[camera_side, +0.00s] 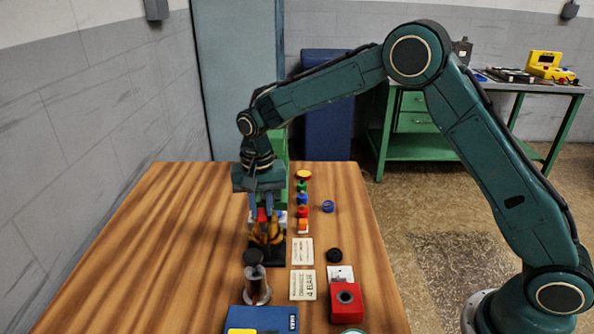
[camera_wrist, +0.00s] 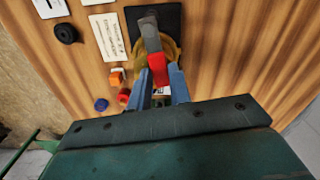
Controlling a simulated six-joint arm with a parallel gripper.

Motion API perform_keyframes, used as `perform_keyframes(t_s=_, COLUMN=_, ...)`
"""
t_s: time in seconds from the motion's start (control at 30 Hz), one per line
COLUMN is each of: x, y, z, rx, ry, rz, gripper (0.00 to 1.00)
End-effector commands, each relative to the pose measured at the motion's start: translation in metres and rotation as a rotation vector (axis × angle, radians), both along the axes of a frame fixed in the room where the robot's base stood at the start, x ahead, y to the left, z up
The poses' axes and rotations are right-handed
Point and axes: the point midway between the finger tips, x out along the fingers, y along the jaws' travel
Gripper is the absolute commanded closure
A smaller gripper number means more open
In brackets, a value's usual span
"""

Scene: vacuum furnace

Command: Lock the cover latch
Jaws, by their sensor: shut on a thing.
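The latch is a grey lever (camera_wrist: 151,36) with a red grip (camera_wrist: 158,70) in the wrist view. It lies over a round yellow body (camera_wrist: 173,50) on a black base plate (camera_wrist: 171,14). In the side view the yellow-orange body (camera_side: 266,236) stands on the black base (camera_side: 267,257) in the middle of the table, partly hidden by my gripper. My gripper (camera_side: 262,212) points down over it. In the wrist view its blue fingers (camera_wrist: 162,88) are closed on the red grip from both sides. I cannot tell whether the latch is fully closed.
A clear cylinder with a black cap (camera_side: 256,288) stands close in front. A blue box (camera_side: 262,319), a red box (camera_side: 346,303), white cards (camera_side: 303,284) and a black disc (camera_side: 334,255) lie nearby. Small coloured parts line the right side. The table's left is clear.

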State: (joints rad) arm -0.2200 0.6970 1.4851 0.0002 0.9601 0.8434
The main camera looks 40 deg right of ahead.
Motion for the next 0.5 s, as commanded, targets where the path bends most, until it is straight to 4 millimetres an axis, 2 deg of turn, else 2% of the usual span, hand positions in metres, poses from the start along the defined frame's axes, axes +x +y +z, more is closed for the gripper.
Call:
perform_keyframes(t_s=0.23, x=-0.005, y=-0.006, z=0.0008, rx=0.001, ry=-0.001, rz=-0.153, gripper=1.0)
perform_keyframes(t_s=0.5, x=-0.0058, y=-0.0068, z=0.0009, rx=0.0, ry=-0.001, rz=-0.181, gripper=1.0)
